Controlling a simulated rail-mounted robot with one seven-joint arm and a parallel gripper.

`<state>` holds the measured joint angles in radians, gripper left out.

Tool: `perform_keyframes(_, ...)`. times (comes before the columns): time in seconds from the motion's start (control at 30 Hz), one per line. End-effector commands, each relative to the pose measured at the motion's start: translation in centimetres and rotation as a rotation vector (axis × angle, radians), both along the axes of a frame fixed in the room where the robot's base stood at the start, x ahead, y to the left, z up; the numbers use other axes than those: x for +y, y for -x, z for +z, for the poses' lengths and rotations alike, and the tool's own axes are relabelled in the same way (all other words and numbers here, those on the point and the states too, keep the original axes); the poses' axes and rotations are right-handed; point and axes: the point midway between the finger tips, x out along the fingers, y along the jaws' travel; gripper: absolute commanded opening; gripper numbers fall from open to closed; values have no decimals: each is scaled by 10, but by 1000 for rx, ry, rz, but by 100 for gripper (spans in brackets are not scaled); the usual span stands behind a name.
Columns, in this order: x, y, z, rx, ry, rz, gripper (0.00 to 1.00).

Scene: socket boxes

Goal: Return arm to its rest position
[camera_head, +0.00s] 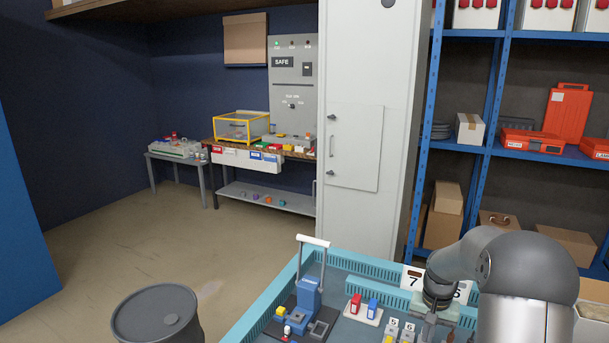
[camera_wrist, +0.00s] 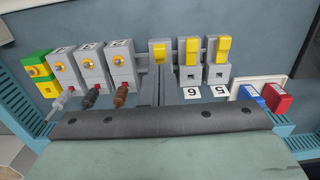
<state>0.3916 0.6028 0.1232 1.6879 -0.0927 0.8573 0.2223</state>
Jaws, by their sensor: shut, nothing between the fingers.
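My gripper (camera_wrist: 158,88) is shut and empty in the wrist view, its two fingers together in front of a row of grey modules. Right of the fingers stand grey modules with yellow levers (camera_wrist: 194,50), with number tags 6 (camera_wrist: 191,93) and 5 (camera_wrist: 219,91) below. Left of them are grey socket boxes (camera_wrist: 92,62) with yellow knobs and grey, black and brown plugs at their feet. In the head view my arm reaches in from the right, with its wrist (camera_head: 438,292) over the teal-rimmed workbench (camera_head: 263,300). The fingertips there are hard to make out.
A blue device with a white handle (camera_head: 309,285) rises at the bench's left. Red (camera_head: 355,302) and blue (camera_head: 373,308) blocks sit on a white plate. A dark drum (camera_head: 158,312) stands left of the bench. A white cabinet (camera_head: 362,130) and blue shelving (camera_head: 490,95) stand behind.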

Motion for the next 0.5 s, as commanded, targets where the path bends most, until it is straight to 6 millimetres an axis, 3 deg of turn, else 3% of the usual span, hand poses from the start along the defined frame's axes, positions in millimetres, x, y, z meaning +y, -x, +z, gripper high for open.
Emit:
perform_keyframes(0.2, 0, 0, -31, -1, 0, 0, 0)
perform_keyframes(0.5, 0, 0, -36, -1, 0, 0, 0)
